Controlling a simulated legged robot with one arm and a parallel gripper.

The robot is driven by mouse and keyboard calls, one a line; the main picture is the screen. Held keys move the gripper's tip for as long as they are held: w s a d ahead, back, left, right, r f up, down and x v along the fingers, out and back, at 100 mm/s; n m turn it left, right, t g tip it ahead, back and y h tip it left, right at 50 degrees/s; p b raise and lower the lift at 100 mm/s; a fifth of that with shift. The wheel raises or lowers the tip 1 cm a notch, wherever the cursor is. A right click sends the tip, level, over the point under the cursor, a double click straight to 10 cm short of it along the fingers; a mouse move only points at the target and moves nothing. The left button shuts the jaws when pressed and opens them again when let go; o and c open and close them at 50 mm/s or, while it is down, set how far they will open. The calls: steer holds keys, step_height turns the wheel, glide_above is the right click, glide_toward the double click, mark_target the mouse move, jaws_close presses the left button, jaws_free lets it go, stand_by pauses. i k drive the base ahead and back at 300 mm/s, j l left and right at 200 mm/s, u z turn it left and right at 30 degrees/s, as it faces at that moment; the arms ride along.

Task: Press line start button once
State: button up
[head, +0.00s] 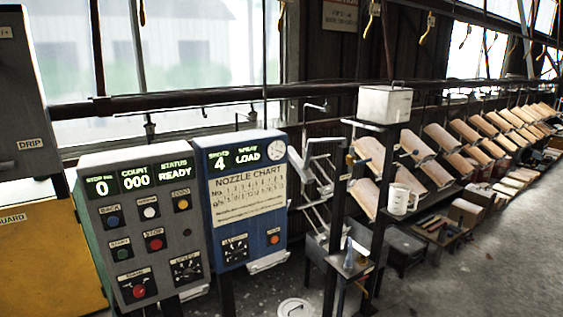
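A grey control panel (143,222) stands at the left front in the head view. Its display reads 0, COUNT 000 and STATUS READY. A green button (122,254) sits at the panel's left, under a small label that seems to read START. A red button (156,244) labelled STOP is to its right. A blue button (113,221), a white one (149,212) and a yellow one (182,205) form the row above. A larger red button (139,291) and a dial (187,268) are below. My gripper is not in view.
A blue panel (246,198) with a nozzle chart and a display reading 4 and LOAD adjoins on the right. A yellow guard (45,275) is at far left. A dark rack (338,210), a white box (384,104) and a white jug (400,198) stand right. The floor (500,260) at right is clear.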

mark_target(122, 253)
steer(key=u, duration=1.4)
